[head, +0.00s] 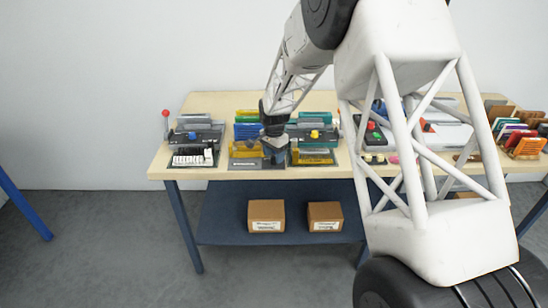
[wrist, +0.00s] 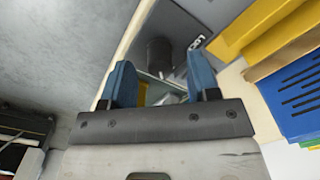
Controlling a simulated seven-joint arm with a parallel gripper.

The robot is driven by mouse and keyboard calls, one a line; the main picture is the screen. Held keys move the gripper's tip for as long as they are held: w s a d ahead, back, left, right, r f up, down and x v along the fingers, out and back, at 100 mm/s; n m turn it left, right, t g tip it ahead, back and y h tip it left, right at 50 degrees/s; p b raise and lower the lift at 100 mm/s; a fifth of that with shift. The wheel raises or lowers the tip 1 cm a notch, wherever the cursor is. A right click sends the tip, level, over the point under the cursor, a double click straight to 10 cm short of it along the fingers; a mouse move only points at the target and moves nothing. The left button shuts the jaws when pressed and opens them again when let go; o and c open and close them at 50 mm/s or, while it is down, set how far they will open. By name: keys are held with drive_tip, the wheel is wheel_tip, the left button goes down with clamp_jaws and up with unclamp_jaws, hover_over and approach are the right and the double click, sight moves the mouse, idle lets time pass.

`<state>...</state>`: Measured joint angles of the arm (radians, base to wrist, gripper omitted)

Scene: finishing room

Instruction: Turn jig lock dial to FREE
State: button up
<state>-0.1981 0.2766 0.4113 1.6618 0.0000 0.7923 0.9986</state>
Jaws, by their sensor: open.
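My gripper (head: 275,152) hangs low over the front of the middle station on the bench in the head view. In the wrist view my gripper (wrist: 161,72) shows two blue fingers spread apart. A dark round knob (wrist: 158,51), perhaps the jig lock dial, stands on a grey plate (wrist: 190,15) just beyond the fingertips. No contact shows. A small white label (wrist: 197,42) lies beside the knob, too small to read. Its setting cannot be told. In the head view my gripper hides this spot.
Yellow blocks (wrist: 255,25) and a blue slotted block (wrist: 298,95) stand close on the right in the wrist view. A black station with a red-knobbed lever (head: 166,113) is at the bench's left. A control box (head: 372,132) and a coloured rack (head: 525,143) are to the right.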

sight(274, 157)
drive_tip(key=shift+r, duration=3.1)
drive_tip(key=shift+s+d+r, duration=0.1)
drive_tip(key=shift+s+r, duration=0.05)
drive_tip(key=shift+r, duration=0.05)
drive_tip(key=s+d+r+n, duration=0.1)
drive_tip(key=s+d+r, duration=0.3)
drive_tip(key=s+r, duration=0.3)
drive_tip(key=s+d+r+n+t, duration=0.1)
drive_tip(key=s+d+r+n, duration=0.2)
drive_tip(key=s, duration=0.6)
drive_tip(key=s+d+r, duration=0.4)
drive_tip(key=s+r, duration=0.3)
drive_tip(key=s, duration=0.1)
drive_tip(key=s+d+n, duration=0.2)
drive_tip(key=s, duration=1.1)
drive_tip(key=s+d+n+t, duration=0.1)
drive_tip(key=s+d+n, duration=0.2)
drive_tip(key=s, duration=1.1)
drive_tip(key=shift+d+r+t, duration=0.2)
drive_tip(key=shift+r+t, duration=0.05)
drive_tip(key=shift+t, duration=0.05)
